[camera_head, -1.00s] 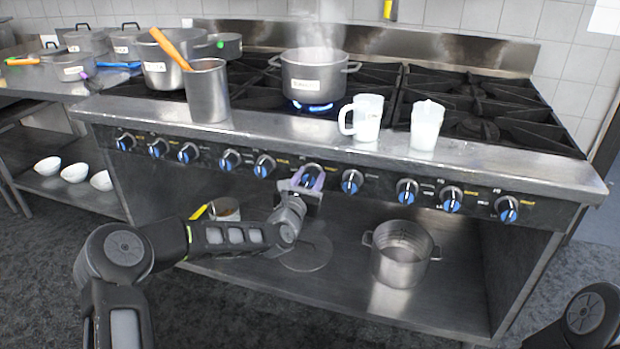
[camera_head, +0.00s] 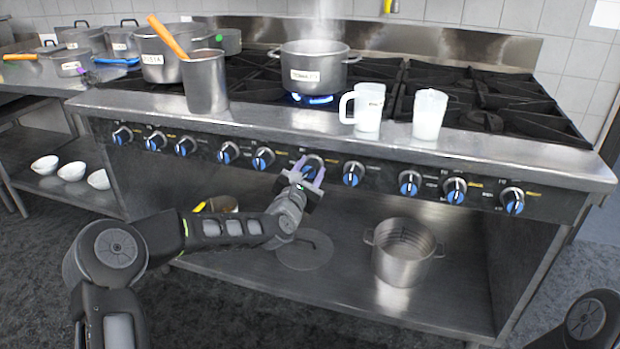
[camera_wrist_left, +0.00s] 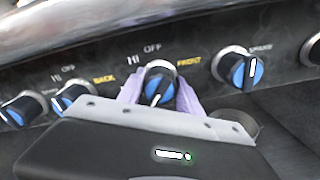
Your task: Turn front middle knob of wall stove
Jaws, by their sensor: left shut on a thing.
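The front middle knob (camera_head: 313,165) is a silver and blue knob on the front panel of the stove (camera_head: 330,132). My left gripper (camera_head: 309,172) reaches it from below, with pale purple fingers on either side of it. In the left wrist view the knob (camera_wrist_left: 160,82) sits between the two fingers, and the gripper (camera_wrist_left: 160,92) is shut on it. The labels "HI", "OFF" and "FRONT" show around it, and its white mark points downward. The fingers hide part of its sides. My right gripper is out of view.
A steaming pot (camera_head: 314,68) stands over a lit blue flame (camera_head: 312,98). Two white jugs, one of them here (camera_head: 428,113), and a metal container (camera_head: 205,82) stand near the front ledge. Other knobs flank the held one. A pot (camera_head: 402,255) sits on the lower shelf.

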